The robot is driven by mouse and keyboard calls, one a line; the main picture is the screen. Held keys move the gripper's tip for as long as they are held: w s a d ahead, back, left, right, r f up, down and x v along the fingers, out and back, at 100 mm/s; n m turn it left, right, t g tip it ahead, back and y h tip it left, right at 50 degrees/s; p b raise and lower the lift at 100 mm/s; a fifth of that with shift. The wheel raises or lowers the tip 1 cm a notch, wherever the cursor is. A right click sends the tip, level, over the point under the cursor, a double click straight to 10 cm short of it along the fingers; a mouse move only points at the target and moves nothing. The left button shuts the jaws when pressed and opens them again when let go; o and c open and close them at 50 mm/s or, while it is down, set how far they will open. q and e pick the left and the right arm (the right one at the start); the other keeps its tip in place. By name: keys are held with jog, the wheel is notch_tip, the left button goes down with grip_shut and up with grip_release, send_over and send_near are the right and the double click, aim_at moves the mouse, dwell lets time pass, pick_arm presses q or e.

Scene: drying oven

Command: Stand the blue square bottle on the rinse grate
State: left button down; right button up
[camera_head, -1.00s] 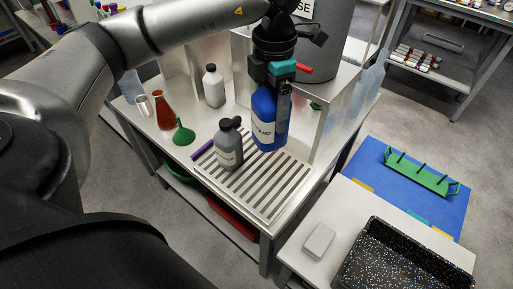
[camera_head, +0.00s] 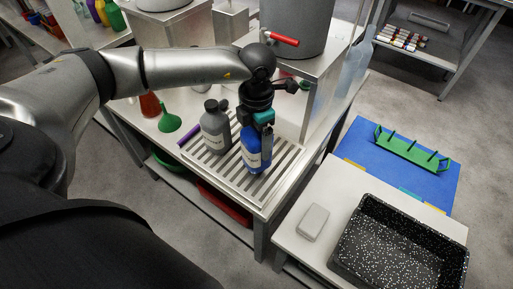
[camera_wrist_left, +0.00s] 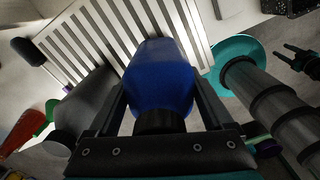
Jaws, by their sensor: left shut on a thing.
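The blue square bottle (camera_head: 254,155) stands upright over the right part of the rinse grate (camera_head: 235,188), its label facing the front. Its base looks at or very near the slats; I cannot tell if it touches. My left gripper (camera_head: 257,121) is shut on its upper part from above. In the left wrist view the blue bottle (camera_wrist_left: 162,75) sits between the fingers (camera_wrist_left: 160,105), with the grate (camera_wrist_left: 110,30) behind it. My right gripper (camera_wrist_left: 290,56) shows small at the right edge of that view, its fingers apart and empty.
A grey bottle (camera_head: 215,131) stands on the grate close to the left of the blue one. A green funnel (camera_head: 169,119) and a purple strip (camera_head: 189,134) lie further left. A big grey container (camera_head: 297,28) with a red tap stands behind. The grate's front is clear.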

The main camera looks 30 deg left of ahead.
pick_arm(q)
notch_tip(320, 180, down, 3)
jog(key=shift+r, duration=0.15)
jog(key=shift+f, duration=0.2)
pick_arm(e)
jog(key=shift+w+d+f, duration=0.1)
jog(key=shift+w+f, duration=0.05)
jog(key=shift+w, duration=0.4)
jog(key=shift+w+d+f, duration=0.1)
jog(key=shift+w, duration=0.4)
pick_arm(q)
jog(key=shift+f+b, duration=0.1)
jog(key=shift+b, duration=0.2)
pick_arm(e)
jog(key=shift+f, duration=0.1)
pick_arm(q)
jog(key=shift+c, duration=1.1)
grip_release()
jog(key=shift+f, duration=0.1)
jog(key=shift+o, duration=1.1)
pick_arm(e)
jog(key=shift+s, duration=0.2)
